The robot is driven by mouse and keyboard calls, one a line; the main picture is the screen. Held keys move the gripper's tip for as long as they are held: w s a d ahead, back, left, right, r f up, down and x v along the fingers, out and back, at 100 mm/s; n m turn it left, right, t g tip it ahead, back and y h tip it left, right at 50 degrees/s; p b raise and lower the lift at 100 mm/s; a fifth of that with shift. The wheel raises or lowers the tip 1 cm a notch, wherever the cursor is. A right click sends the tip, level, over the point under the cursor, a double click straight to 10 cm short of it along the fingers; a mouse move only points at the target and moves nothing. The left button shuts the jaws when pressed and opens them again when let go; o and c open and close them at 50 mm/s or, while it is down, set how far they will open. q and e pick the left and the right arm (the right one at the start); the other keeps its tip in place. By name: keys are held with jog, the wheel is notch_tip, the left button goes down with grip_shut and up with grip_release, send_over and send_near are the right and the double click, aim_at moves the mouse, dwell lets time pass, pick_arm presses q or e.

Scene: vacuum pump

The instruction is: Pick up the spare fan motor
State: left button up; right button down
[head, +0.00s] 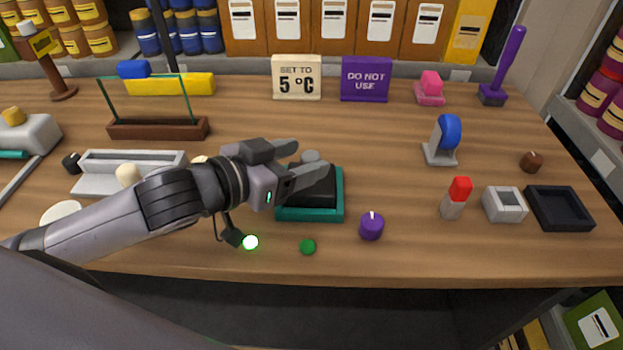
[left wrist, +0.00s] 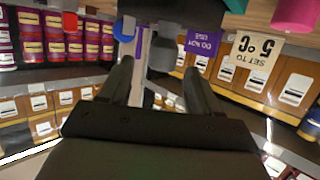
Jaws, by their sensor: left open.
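No part is labelled as the spare fan motor. A small grey rounded part (head: 311,156) shows by my left fingertips in the head view, above a black block on a teal base (head: 308,213). In the left wrist view a grey cylinder (left wrist: 164,48), apparently this part, shows just beyond and between the fingertips. My left gripper (head: 303,160) is open, its fingers pointing right. In the left wrist view the gripper (left wrist: 157,72) has a clear gap between its fingers. Contact with the grey part cannot be told. My right gripper is not in view.
A purple knob (head: 371,227) and green button (head: 308,247) lie near the front edge. A blue-topped stand (head: 447,138), a red-tipped part (head: 457,197) and a black tray (head: 559,208) are to the right. Signs (head: 297,78) stand behind.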

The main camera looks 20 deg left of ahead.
aim_at(308, 157)
pick_arm(q)
jog(key=shift+x, duration=2.5)
jog(key=shift+a+f, duration=0.1)
jog(key=shift+f, duration=0.05)
grip_shut()
